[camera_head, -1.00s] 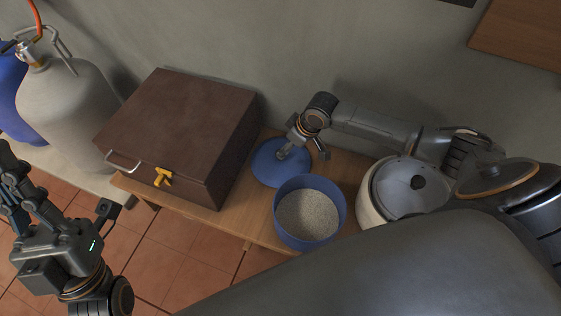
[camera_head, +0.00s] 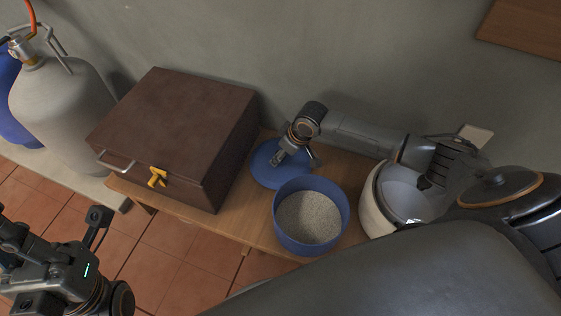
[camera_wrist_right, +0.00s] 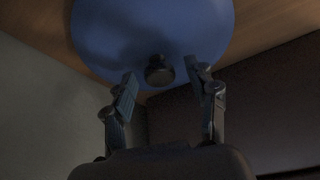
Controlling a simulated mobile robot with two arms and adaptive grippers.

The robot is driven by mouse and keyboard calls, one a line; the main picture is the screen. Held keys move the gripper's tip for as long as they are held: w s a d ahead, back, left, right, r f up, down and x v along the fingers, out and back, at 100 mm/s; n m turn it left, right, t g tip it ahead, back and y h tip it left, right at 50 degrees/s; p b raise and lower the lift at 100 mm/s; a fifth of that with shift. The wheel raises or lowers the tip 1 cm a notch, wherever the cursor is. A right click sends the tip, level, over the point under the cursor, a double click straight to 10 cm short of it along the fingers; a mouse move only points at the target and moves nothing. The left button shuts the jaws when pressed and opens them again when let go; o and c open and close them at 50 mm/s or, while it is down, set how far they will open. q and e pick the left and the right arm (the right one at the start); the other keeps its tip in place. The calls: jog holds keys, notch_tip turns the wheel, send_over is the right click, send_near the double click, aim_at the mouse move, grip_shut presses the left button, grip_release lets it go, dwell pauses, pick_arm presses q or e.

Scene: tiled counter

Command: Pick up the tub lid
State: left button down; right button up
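The blue round tub lid (camera_head: 263,174) lies on the wooden bench beside the blue tub (camera_head: 279,226), which holds grey granular stuff. In the right wrist view the lid (camera_wrist_right: 150,25) shows a dark round knob (camera_wrist_right: 159,71). My right gripper (camera_head: 296,160) is at the lid, its fingers open on either side of the knob in the wrist view (camera_wrist_right: 162,74). A gap shows between the knob and each finger. My left gripper (camera_head: 8,240) is at the lower left, away from the bench, with its fingers cut off by the picture edge.
A brown box (camera_head: 180,120) with a yellow latch stands left of the lid. A white pot (camera_head: 372,208) with a glassy lid stands right of the tub. Grey and blue gas cylinders (camera_head: 62,115) stand far left. The wall is close behind.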

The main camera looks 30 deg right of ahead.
grip_shut()
